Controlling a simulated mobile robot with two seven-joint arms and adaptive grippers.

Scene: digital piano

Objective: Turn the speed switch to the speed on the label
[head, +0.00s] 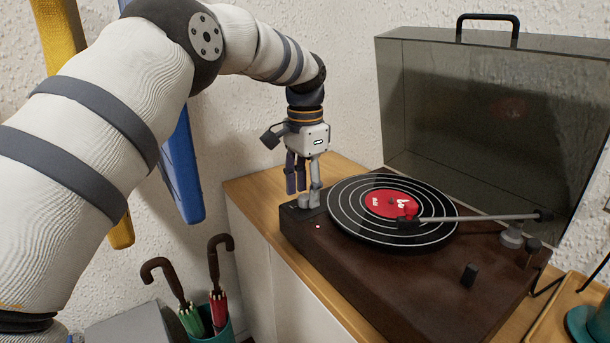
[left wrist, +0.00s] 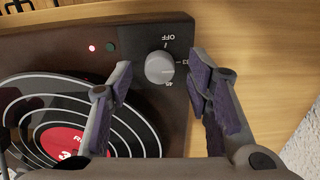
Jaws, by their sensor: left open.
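The speed switch is a round grey knob (left wrist: 160,67) on the corner of the dark brown turntable (head: 390,280). Around it are white marks: OFF above, one at its right that is hard to read, and what looks like 45 below. I cannot tell which mark it points to. My left gripper (head: 306,196) is at that corner, pointing down. In the left wrist view its open fingers (left wrist: 160,72) stand on either side of the knob, apart from it. The record's red label (left wrist: 66,143) shows a partly hidden white number that seems to start with 3. My right gripper is out of view.
A black record (head: 350,217) lies on the platter, with the tonearm (head: 480,217) reaching over it. The smoky lid (head: 490,120) stands open behind. A small red light (left wrist: 92,47) glows near the knob. Umbrellas (head: 190,300) stand in a holder at the lower left.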

